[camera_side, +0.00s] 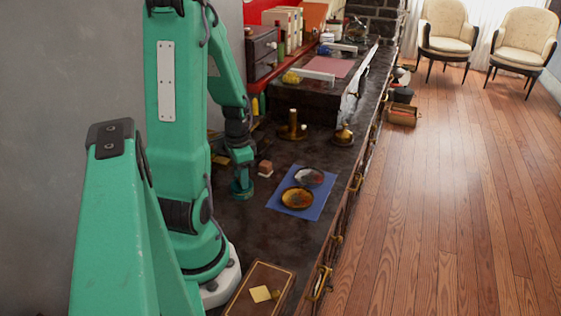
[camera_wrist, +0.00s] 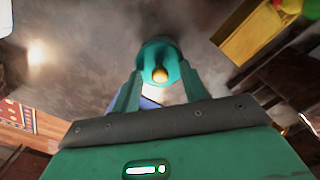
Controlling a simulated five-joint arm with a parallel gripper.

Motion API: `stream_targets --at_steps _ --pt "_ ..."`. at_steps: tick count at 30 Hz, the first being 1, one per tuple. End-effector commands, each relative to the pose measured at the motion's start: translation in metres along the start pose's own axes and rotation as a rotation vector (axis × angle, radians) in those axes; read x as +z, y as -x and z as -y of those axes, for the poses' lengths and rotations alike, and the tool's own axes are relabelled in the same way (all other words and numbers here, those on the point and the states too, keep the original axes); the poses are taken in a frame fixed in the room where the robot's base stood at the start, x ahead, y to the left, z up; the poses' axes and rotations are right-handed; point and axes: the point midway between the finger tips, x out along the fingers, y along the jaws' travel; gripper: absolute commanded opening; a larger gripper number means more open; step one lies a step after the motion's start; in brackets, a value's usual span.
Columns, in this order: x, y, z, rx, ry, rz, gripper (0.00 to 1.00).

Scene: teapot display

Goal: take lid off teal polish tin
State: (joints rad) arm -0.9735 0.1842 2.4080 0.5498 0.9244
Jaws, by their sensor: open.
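The teal polish tin (camera_wrist: 158,50) shows in the wrist view as a round teal shape with a small brass knob (camera_wrist: 160,75) on top. My gripper (camera_wrist: 158,82) is open, its two teal fingers reaching down on either side of the knob. I cannot tell whether they touch the lid. In the side view my gripper (camera_side: 241,160) points down close over the tin (camera_side: 242,190), which stands on the dark counter. The gripper and tin are nearly the same colour, so the seam between lid and tin is not clear.
A blue cloth (camera_side: 276,200) with two round dishes, one greyish (camera_side: 309,177) and one amber (camera_side: 297,198), lies to the right. A small brown block (camera_side: 265,168) is close by. A brass candlestick (camera_side: 292,130) and brass bell (camera_side: 343,136) stand behind. A brown box (camera_side: 240,300) is in front.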

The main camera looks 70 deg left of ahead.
Motion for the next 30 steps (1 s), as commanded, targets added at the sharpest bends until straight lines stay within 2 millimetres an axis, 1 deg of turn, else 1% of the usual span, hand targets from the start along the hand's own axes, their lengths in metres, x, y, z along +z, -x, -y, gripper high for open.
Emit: stream_targets --at_steps 2,3,5,9,22,26,30 --pt "0.000 0.000 0.000 0.000 0.000 0.000 0.44" --pt "0.000 0.000 0.000 0.000 0.000 0.000 0.40" --pt "0.000 0.000 0.000 0.000 0.000 0.000 0.28" --pt "0.000 0.000 0.000 0.000 0.000 0.000 0.01" --pt "0.000 0.002 0.000 -0.002 0.000 -0.001 0.00" --pt "-0.001 0.007 0.001 -0.002 0.000 -0.002 0.00" --pt "-0.001 0.017 0.001 -0.003 0.000 -0.003 0.00"
